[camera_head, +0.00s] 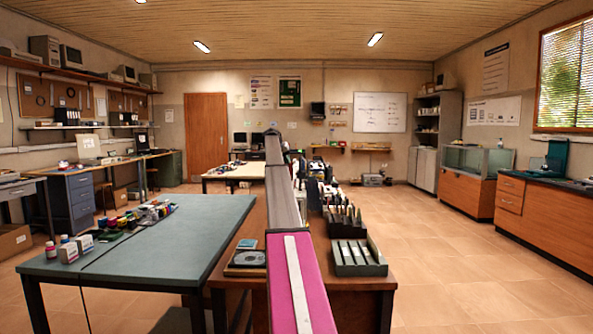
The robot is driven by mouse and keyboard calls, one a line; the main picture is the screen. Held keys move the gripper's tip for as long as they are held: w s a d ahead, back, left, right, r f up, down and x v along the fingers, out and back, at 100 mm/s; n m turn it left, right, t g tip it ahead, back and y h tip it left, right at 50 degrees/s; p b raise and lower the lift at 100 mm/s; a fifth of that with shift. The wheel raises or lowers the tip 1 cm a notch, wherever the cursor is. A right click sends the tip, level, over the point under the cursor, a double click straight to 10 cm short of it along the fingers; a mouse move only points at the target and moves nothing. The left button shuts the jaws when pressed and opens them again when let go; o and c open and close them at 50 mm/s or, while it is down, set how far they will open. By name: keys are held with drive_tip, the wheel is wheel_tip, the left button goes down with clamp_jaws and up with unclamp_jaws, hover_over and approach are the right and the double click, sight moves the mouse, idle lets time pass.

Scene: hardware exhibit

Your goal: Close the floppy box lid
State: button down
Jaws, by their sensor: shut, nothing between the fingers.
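No box is clearly marked as the floppy box, and I cannot tell which one it is. A dark open box (375,269) with several pale slabs in it stands at the front right of the brown table, with no raised lid visible on it. A small dark green item (557,155) with an upright panel, perhaps an open lid, stands on the wooden counter at the far right; it is too small to make out. I cannot make out my gripper or its fingers.
A long pink and grey bar (300,285) runs up the middle and hides part of the brown table (345,284). The grey-green table (165,255) on the left holds bottles and small coloured items. The tiled floor (440,245) before the wooden counter (550,217) is clear.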

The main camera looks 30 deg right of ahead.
drive_tip(key=x, duration=0.3)
drive_tip(key=s+d+x, duration=0.1)
drive_tip(key=x, duration=0.3)
drive_tip(key=r+x, duration=0.1)
drive_tip(key=x, duration=0.3)
drive_tip(key=shift+s+d, duration=0.6)
drive_tip(key=shift+d, duration=0.15)
drive_tip(key=shift+d, duration=0.1)
